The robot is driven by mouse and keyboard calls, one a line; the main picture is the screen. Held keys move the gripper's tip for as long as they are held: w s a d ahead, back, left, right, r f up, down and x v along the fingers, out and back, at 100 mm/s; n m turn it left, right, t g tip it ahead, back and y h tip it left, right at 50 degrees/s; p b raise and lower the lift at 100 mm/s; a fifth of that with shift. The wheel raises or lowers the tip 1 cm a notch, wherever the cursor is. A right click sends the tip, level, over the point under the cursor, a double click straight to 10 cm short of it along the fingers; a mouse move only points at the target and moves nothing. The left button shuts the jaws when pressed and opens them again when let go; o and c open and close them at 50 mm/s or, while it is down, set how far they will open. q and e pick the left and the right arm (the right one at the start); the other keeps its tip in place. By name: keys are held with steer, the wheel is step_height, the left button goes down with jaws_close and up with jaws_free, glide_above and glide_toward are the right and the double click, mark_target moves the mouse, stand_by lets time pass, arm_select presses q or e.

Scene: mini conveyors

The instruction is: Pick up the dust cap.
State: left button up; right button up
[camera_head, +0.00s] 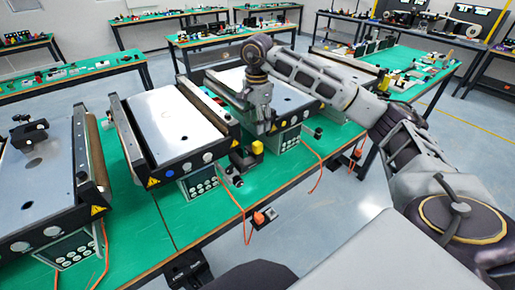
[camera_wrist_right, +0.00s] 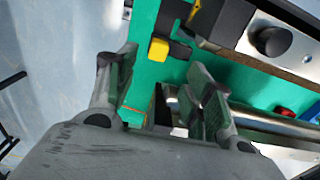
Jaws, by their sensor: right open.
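A small yellow piece (camera_head: 257,147), which may be the dust cap, sits by a black unit (camera_head: 242,161) on the green bench, in the gap between two mini conveyors. In the right wrist view the yellow piece (camera_wrist_right: 159,49) lies beyond the fingertips, beside a black block. My right gripper (camera_head: 262,128) points down just above it. In the wrist view its fingers (camera_wrist_right: 165,72) are spread with nothing between them. The yellow piece appears apart from the fingers. My left gripper is not in view.
Conveyors flank the spot: one with a white plate (camera_head: 172,122) on the left, another (camera_head: 285,97) behind the arm. A further conveyor (camera_head: 40,190) stands at far left. Orange cables hang over the bench's front edge. The green strip (camera_head: 205,208) in front is mostly clear.

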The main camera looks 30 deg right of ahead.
mark_target(257, 143)
step_height(257, 143, down, 4)
steer(key=shift+r, duration=0.25)
steer(key=shift+f, duration=0.45)
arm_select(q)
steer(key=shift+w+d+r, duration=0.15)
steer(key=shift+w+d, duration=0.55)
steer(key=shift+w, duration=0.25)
arm_select(e)
steer(key=shift+f, duration=0.1)
